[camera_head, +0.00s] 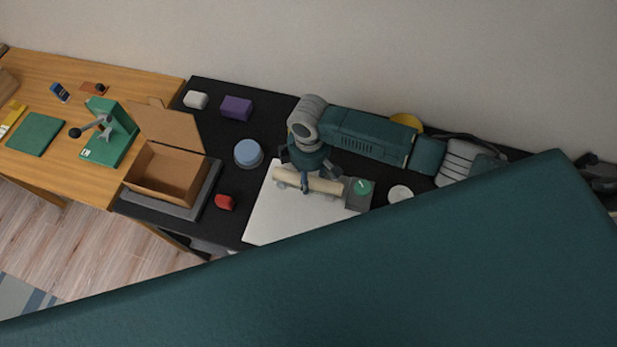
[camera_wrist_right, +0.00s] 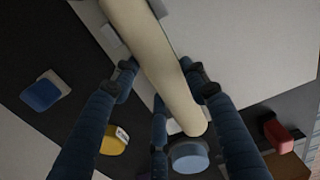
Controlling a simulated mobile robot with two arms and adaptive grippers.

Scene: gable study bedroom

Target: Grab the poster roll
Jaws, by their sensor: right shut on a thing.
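The poster roll (camera_head: 325,186) is a long cream cylinder lying crosswise over a white sheet on the black desk. My right gripper (camera_head: 307,178) reaches down on it from above and is shut around its middle. In the right wrist view the roll (camera_wrist_right: 153,57) runs between the dark blue fingers (camera_wrist_right: 165,95), which press on its sides. I cannot tell whether the roll touches what lies under it. My left gripper is not in view.
An open cardboard box (camera_head: 168,176) stands on the left of the black desk (camera_head: 222,185). A blue round container (camera_head: 248,153), a red object (camera_head: 225,202) and a purple block (camera_head: 236,107) lie between. A grey block with a green top (camera_head: 360,192) is at the roll's right end.

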